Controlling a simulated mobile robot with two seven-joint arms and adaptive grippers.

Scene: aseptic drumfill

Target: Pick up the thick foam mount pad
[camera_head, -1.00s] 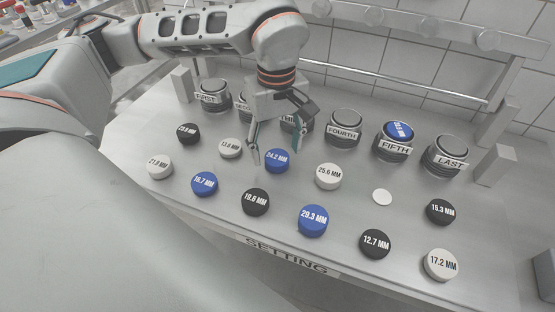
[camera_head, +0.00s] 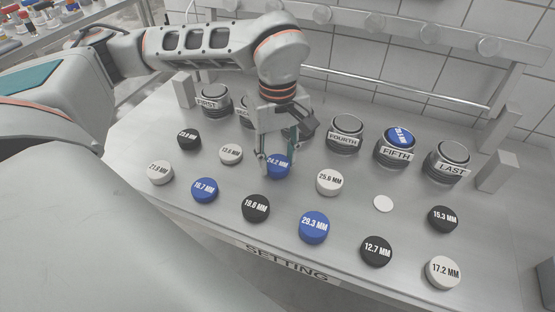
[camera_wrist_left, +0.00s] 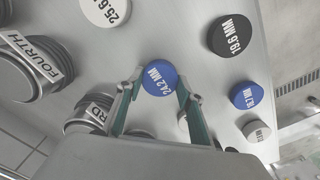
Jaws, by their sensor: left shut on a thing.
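The pads are round discs with printed sizes. My left gripper (camera_head: 277,168) points down and is shut on the blue disc marked 24.2 MM (camera_head: 278,160), with one finger on each side. In the left wrist view this blue disc (camera_wrist_left: 160,78) sits between the two fingertips (camera_wrist_left: 161,88). It appears to be at the table surface; I cannot tell any gap under it. Other discs lie on the table, such as the blue 20.3 MM (camera_head: 313,227), black 19.6 MM (camera_head: 255,207) and white 25.6 MM (camera_head: 329,182). My right gripper is out of view.
A row of labelled round stands is behind, including FIRST (camera_head: 215,102), FOURTH (camera_head: 345,137) and LAST (camera_head: 448,162). A blue disc (camera_head: 401,136) rests on the FIFTH stand (camera_head: 394,154). The THIRD stand is partly hidden by my gripper.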

